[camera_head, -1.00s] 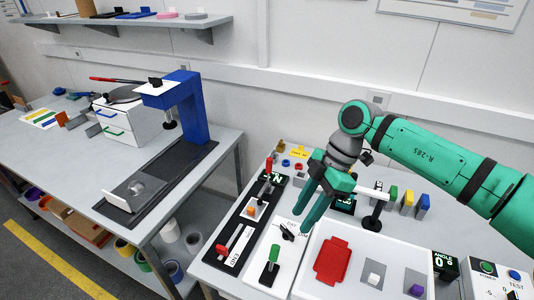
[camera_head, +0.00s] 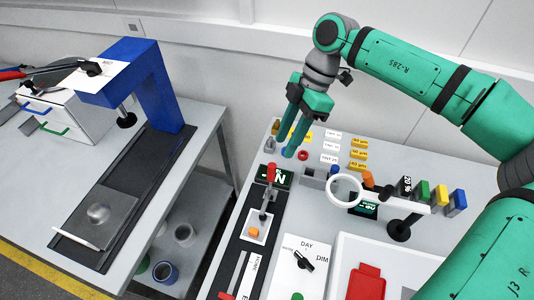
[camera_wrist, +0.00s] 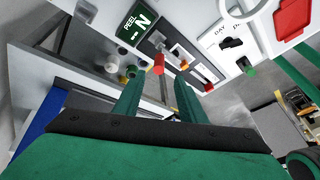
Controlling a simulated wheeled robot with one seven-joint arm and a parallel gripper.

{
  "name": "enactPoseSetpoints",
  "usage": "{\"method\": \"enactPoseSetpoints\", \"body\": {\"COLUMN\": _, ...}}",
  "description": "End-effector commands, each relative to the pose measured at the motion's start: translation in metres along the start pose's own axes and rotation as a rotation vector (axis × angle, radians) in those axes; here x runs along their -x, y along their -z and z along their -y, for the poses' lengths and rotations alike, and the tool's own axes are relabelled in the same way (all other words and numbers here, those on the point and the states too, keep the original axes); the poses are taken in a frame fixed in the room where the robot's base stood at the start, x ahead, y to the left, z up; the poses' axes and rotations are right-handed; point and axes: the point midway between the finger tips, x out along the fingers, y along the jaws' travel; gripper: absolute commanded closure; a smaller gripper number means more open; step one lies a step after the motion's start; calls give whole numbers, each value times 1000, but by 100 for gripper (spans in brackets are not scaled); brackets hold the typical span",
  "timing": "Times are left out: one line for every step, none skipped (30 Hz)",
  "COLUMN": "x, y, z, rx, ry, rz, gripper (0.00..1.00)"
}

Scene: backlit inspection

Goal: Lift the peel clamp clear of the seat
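The peel clamp, with a red handle (camera_head: 271,173) on a grey stem, stands on the black rail panel beside the green-lit display (camera_head: 277,176). Its lower end is at a white seat plate (camera_head: 258,228) with an orange block (camera_head: 254,232). My gripper (camera_head: 287,151) appears behind and above the handle in the head view, apart from it. In the wrist view the open fingers (camera_wrist: 158,82) have the red handle (camera_wrist: 158,64) showing between their tips. How far it lies beyond them I cannot tell. Nothing is held.
A magnifier ring (camera_head: 343,190) on a stand is right of the panel. Yellow and white labelled blocks (camera_head: 358,152) stand at the back. A dial plate (camera_head: 303,257) and a white tray with a red piece (camera_head: 367,283) are in front. A blue press (camera_head: 155,80) stands on the left bench.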

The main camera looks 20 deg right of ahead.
Motion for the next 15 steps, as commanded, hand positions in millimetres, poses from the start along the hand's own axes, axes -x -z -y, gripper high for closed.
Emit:
{"method": "enactPoseSetpoints", "body": {"x": -2, "y": 0, "z": 0, "rx": 0, "ry": 1, "rz": -1, "gripper": 63}}
{"method": "enactPoseSetpoints", "body": {"x": -4, "y": 0, "z": 0, "rx": 0, "ry": 1, "rz": -1, "gripper": 63}}
{"method": "enactPoseSetpoints", "body": {"x": -7, "y": 0, "z": 0, "rx": 0, "ry": 2, "rz": -2, "gripper": 63}}
{"method": "enactPoseSetpoints", "body": {"x": -10, "y": 0, "z": 0, "rx": 0, "ry": 2, "rz": -2, "gripper": 63}}
{"method": "enactPoseSetpoints", "body": {"x": -14, "y": 0, "z": 0, "rx": 0, "ry": 1, "rz": -2, "gripper": 63}}
{"method": "enactPoseSetpoints", "body": {"x": -19, "y": 0, "z": 0, "rx": 1, "ry": 2, "rz": -1, "gripper": 63}}
{"method": "enactPoseSetpoints", "body": {"x": -24, "y": 0, "z": 0, "rx": 2, "ry": 3, "rz": -2, "gripper": 63}}
{"method": "enactPoseSetpoints", "body": {"x": -29, "y": 0, "z": 1, "rx": 2, "ry": 3, "rz": -3, "gripper": 63}}
{"method": "enactPoseSetpoints", "body": {"x": -36, "y": 0, "z": 0, "rx": 1, "ry": 3, "rz": -3, "gripper": 63}}
{"method": "enactPoseSetpoints", "body": {"x": -42, "y": 0, "z": 0, "rx": 1, "ry": 2, "rz": -2, "gripper": 63}}
{"method": "enactPoseSetpoints", "body": {"x": -48, "y": 1, "z": 0, "rx": 2, "ry": 2, "rz": -3, "gripper": 63}}
{"method": "enactPoseSetpoints", "body": {"x": -55, "y": 1, "z": 1, "rx": 2, "ry": 3, "rz": -3, "gripper": 63}}
{"method": "enactPoseSetpoints", "body": {"x": -60, "y": 0, "z": 1, "rx": 2, "ry": 3, "rz": -2, "gripper": 63}}
{"method": "enactPoseSetpoints", "body": {"x": -65, "y": 0, "z": 1, "rx": 2, "ry": 3, "rz": -2, "gripper": 63}}
{"method": "enactPoseSetpoints", "body": {"x": -72, "y": 0, "z": 1, "rx": 1, "ry": 3, "rz": -3, "gripper": 63}}
